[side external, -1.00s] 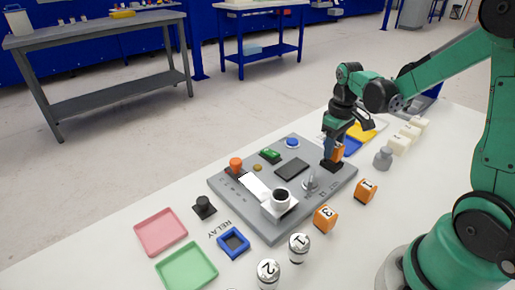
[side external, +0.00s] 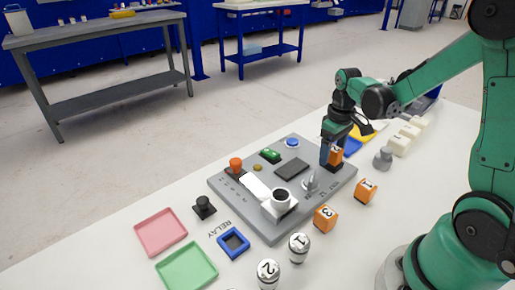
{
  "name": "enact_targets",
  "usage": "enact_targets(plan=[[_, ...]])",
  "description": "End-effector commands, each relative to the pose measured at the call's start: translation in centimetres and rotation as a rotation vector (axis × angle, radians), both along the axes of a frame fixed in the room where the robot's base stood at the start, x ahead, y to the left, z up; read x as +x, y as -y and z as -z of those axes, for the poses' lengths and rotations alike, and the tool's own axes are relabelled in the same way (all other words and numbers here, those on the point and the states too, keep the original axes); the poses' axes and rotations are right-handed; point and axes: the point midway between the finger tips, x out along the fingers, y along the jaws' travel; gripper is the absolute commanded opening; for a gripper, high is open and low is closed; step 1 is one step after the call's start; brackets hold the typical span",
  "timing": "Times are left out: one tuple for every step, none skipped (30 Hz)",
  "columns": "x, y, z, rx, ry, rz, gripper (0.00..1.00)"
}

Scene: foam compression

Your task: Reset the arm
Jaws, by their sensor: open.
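My gripper (side external: 331,152) is open and points down over the far right end of the grey panel (side external: 238,206). An orange numbered block (side external: 337,157) is at its fingers. The fingers partly hide the block, and I cannot tell whether they touch it. The panel carries a blue button (side external: 292,142), an orange knob (side external: 236,164), a green switch (side external: 270,155), a dark pad (side external: 292,169), a white cup (side external: 280,199) and a metal lever (side external: 311,181).
Orange blocks (side external: 365,191) and (side external: 325,218) stand right of the panel. Silver cylinders (side external: 299,248) stand in front. A pink tray (side external: 160,232), a green tray (side external: 187,267), a blue frame (side external: 233,243) and a black knob (side external: 204,207) lie left. White blocks (side external: 399,145) stand behind.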

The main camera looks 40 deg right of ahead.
Motion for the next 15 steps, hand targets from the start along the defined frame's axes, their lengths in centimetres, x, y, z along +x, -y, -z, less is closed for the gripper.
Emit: enact_targets(plan=[[0.0,0.0,-0.1,0.000,0.000,0.000,0.73],[0.0,0.0,-0.2,0.000,0.000,0.000,0.73],[0.0,0.0,-0.4,0.000,0.000,0.000,0.73],[0.0,0.0,-0.7,0.000,0.000,0.000,0.73],[0.0,0.0,-1.0,0.000,0.000,0.000,0.73],[0.0,0.0,-1.4,0.000,0.000,0.000,0.73],[0.0,0.0,-1.9,0.000,0.000,0.000,0.73],[0.0,0.0,-2.3,0.000,0.000,0.000,0.73],[0.0,0.0,-2.8,0.000,0.000,0.000,0.73],[0.0,0.0,-3.2,0.000,0.000,0.000,0.73],[0.0,0.0,-3.6,0.000,0.000,0.000,0.73],[0.0,0.0,-4.1,0.000,0.000,0.000,0.73],[0.0,0.0,-4.4,0.000,0.000,0.000,0.73],[0.0,0.0,-4.7,0.000,0.000,0.000,0.73],[0.0,0.0,-5.0,0.000,0.000,0.000,0.73]])
